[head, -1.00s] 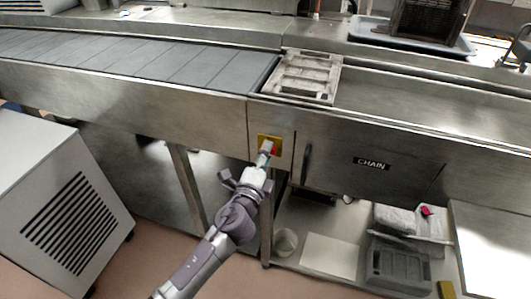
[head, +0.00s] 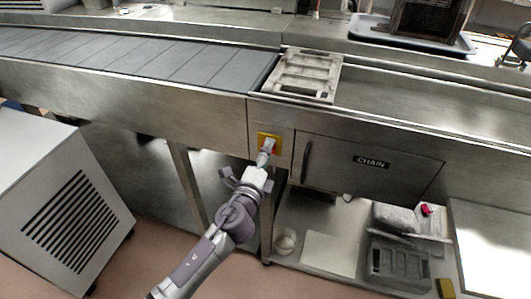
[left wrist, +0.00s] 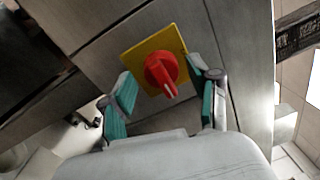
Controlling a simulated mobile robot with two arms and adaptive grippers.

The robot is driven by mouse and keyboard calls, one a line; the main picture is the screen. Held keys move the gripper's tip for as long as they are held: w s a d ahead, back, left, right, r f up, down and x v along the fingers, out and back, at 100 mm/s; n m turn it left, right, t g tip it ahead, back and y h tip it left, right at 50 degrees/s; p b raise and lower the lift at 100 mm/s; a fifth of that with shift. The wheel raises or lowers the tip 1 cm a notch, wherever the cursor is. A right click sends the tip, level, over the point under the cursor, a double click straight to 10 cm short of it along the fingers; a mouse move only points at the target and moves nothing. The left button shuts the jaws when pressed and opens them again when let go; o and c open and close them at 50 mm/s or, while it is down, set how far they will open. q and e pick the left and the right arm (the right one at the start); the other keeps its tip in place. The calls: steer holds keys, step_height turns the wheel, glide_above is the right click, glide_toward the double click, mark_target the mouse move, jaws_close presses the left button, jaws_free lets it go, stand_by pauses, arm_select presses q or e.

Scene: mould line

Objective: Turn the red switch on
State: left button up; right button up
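The red switch (left wrist: 162,72) is a round red knob with a raised grip and a white mark, on a square yellow plate (left wrist: 139,55) fixed to a steel panel. In the left wrist view its grip points down and slightly right. In the head view the yellow plate (head: 261,137) shows below the conveyor's end, with the knob partly hidden by my left gripper (head: 265,155). In the left wrist view my left gripper (left wrist: 162,86) is open, its green-padded fingers apart on either side of the knob, with a visible gap to it. My right gripper is not in view.
A steel door marked CHAIN (head: 371,163) with a dark vertical handle (head: 306,162) is just right of the switch. A slatted conveyor (head: 130,58) and a metal mould (head: 303,76) are above. A vented cabinet (head: 40,150) stands at left.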

arm_select(q)
steer(key=v, duration=1.2)
stand_by(0.4)
steer(key=a+f+n+g+y, duration=0.1)
steer(key=a+f+n+g, duration=0.1)
steer(key=f, duration=0.7)
steer(key=a+f+n+g+y, duration=0.1)
steer(key=a+f+n+g, duration=0.1)
steer(key=f, duration=0.6)
steer(key=s+a+f+n+g+y, duration=0.1)
steer(key=s+a+f+n+g, duration=0.25)
steer(key=f, duration=0.65)
steer(key=s+a+f+n+g+y, duration=0.1)
steer(key=s+a+f+n+y, duration=0.2)
steer(key=s+f, duration=0.45)
steer(key=s+a+f+n+g, duration=0.2)
steer(key=s+f, duration=0.4)
steer(key=s, duration=0.4)
steer(key=s+a+f+n+g, duration=0.3)
steer(key=s+f, duration=0.4)
steer(key=s, duration=0.3)
steer(key=s+a+f+n+g+p, duration=0.1)
steer(key=s+a+f+n+g, duration=0.2)
steer(key=s+f+n, duration=0.3)
steer(key=s+a, duration=0.1)
steer(key=s, duration=0.3)
steer(key=shift+s+f, duration=0.2)
steer(key=shift+s, duration=0.15)
